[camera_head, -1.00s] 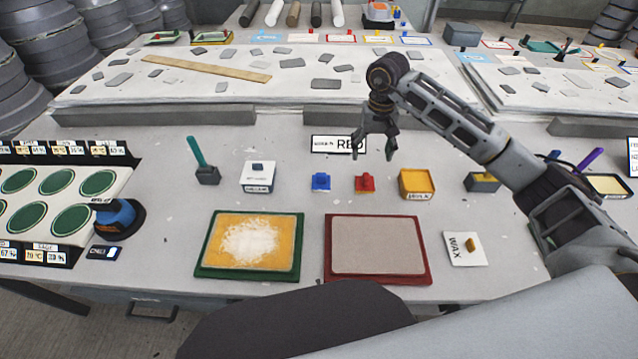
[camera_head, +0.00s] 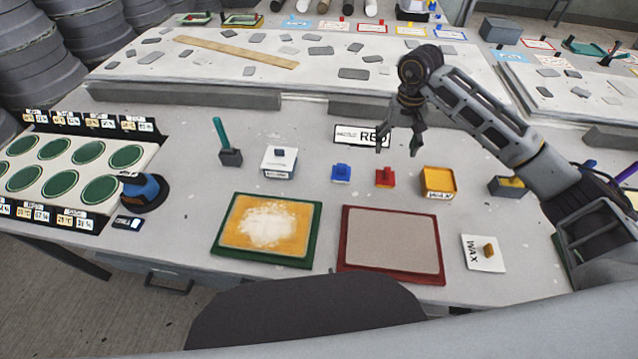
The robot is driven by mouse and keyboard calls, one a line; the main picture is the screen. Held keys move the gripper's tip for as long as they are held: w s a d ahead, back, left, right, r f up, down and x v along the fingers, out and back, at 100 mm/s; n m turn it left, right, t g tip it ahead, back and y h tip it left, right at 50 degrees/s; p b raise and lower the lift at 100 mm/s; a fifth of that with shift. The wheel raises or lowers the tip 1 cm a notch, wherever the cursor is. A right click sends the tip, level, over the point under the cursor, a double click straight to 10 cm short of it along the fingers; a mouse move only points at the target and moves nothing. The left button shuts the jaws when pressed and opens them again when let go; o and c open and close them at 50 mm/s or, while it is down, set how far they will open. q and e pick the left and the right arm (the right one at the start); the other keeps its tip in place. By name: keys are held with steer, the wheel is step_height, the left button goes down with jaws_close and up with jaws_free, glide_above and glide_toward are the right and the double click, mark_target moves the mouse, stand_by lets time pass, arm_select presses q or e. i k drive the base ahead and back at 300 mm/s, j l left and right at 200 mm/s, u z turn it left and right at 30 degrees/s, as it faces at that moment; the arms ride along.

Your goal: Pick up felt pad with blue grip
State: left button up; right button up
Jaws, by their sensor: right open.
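The felt pad with a blue grip (camera_head: 341,174) sits on the grey table, left of a similar pad with a red grip (camera_head: 385,177). My right gripper (camera_head: 398,150) hangs with its fingers apart and empty, above and behind the red pad, up and to the right of the blue one. No gap to the table can be judged exactly. My left gripper is not in view.
In front lie a green-framed mould (camera_head: 266,229) with white powder and a red-framed mould (camera_head: 391,240). A yellow box (camera_head: 438,182), a white box (camera_head: 279,161), a WAX card (camera_head: 483,252) and a sign (camera_head: 361,135) stand nearby. A blue round tool (camera_head: 146,191) is at left.

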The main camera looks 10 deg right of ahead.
mark_target(340, 173)
steer(key=k+l+u, duration=0.2)
steer(key=l+u, duration=0.45)
steer(key=u, duration=0.15)
steer(key=k+l+u, duration=0.1)
steer(key=u, duration=0.25)
steer(key=l, duration=0.1)
